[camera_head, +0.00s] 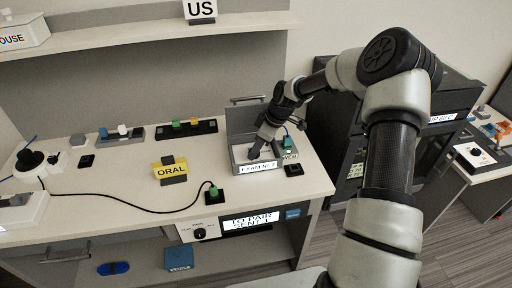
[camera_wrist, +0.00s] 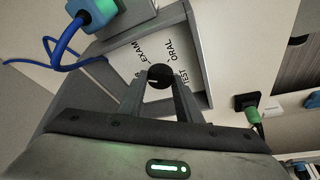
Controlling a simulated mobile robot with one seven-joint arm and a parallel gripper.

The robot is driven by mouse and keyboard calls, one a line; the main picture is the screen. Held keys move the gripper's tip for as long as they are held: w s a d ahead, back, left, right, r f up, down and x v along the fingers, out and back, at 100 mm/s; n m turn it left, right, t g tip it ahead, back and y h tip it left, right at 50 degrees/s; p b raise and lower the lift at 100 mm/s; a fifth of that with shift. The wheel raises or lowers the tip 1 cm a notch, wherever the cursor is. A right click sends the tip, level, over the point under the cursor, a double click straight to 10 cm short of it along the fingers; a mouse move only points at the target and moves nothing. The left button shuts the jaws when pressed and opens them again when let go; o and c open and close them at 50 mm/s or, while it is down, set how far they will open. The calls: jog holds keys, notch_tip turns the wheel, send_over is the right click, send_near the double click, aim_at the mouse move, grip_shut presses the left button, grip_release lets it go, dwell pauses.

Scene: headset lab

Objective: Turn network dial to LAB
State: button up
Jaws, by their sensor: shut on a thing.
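The network dial (camera_wrist: 160,75) is a round black knob on a white plate in the wrist view. EXAM, ORAL and TEST are printed around it; another label at left is partly covered, and I cannot read LAB anywhere. A small light mark shows on the knob's left part. The plate lies inside a grey open box (camera_head: 240,155) with an EXAM NET label on its front. My gripper (camera_wrist: 158,90) is shut on the dial, one finger on each side. In the head view my gripper (camera_head: 257,150) reaches down into the box and hides the dial.
A blue plug with a cable (camera_wrist: 98,12) is beside the box. A yellow ORAL sign (camera_head: 170,171) and a black cable with a green plug (camera_head: 213,191) are left of it. A small black socket (camera_head: 293,170) is at right. A shelf (camera_head: 150,35) runs above.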

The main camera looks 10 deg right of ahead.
jog(key=shift+s+d, duration=0.1)
dwell(0.4)
jog(key=o, duration=1)
jog(key=shift+o, duration=0.2)
jog(key=p+v, duration=0.1)
jog(key=v, duration=1.6)
jog(key=shift+r+p, duration=0.2)
jog(key=shift+p, duration=0.15)
jog(key=shift+c, duration=0.4)
